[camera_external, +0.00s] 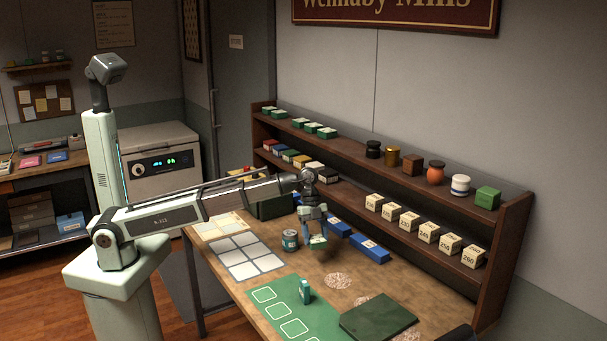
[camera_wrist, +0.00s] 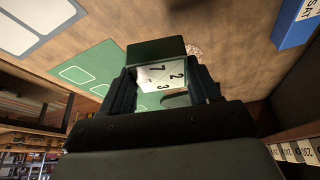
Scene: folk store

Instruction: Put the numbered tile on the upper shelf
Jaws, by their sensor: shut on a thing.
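My gripper (camera_external: 314,228) hangs over the wooden table and is shut on a numbered tile (camera_external: 318,242), which looks green and white. In the wrist view, the tile (camera_wrist: 162,77) sits between the two fingers (camera_wrist: 165,90), with dark digits on its pale face. It is held above the table top. The upper shelf (camera_external: 345,146) of the brown rack runs along the wall behind the table. Several green-and-white tiles (camera_external: 313,128) stand at its left part. Jars and a green block (camera_external: 487,197) stand at its right part.
The lower shelf holds coloured blocks (camera_external: 290,156) and cream numbered blocks (camera_external: 428,231). A can (camera_external: 290,240), blue boxes (camera_external: 369,249), a small teal bottle (camera_external: 305,291), a green mat (camera_external: 272,307) and a dark green board (camera_external: 352,322) are on the table. The upper shelf has a gap between tiles and jars.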

